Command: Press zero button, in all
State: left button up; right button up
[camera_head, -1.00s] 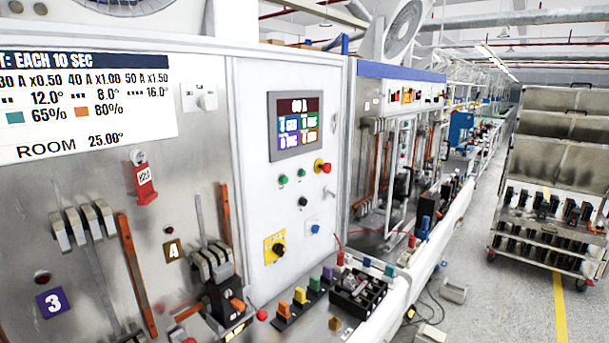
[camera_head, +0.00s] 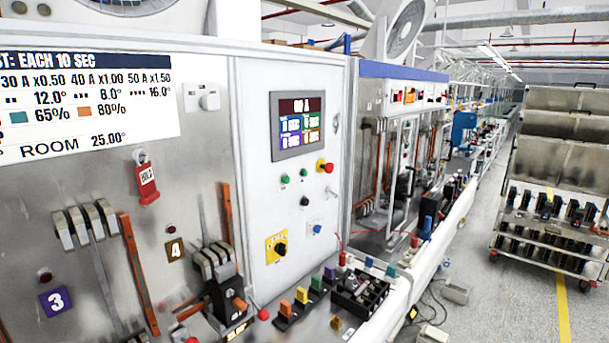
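A white control panel (camera_head: 258,200) stands in the middle of the camera_head view. Its screen (camera_head: 298,125) shows a dark red header and several coloured cells. Below the screen are two green buttons, a black button (camera_head: 304,201), a red button on a yellow base (camera_head: 325,166), a small toggle and a blue button (camera_head: 318,229). A black rotary knob on a yellow plate (camera_head: 277,247) sits lower left. The labels are too small to read, so I cannot tell which button is zero. Neither of my grippers is in view.
Station 4 (camera_head: 175,249) holds a black breaker with an orange lever (camera_head: 239,305). Coloured blocks and a black tray (camera_head: 358,295) line the bench front. A red HOLD tag (camera_head: 146,182) hangs at left. A metal cart (camera_head: 550,200) stands right; the aisle floor between is mostly open.

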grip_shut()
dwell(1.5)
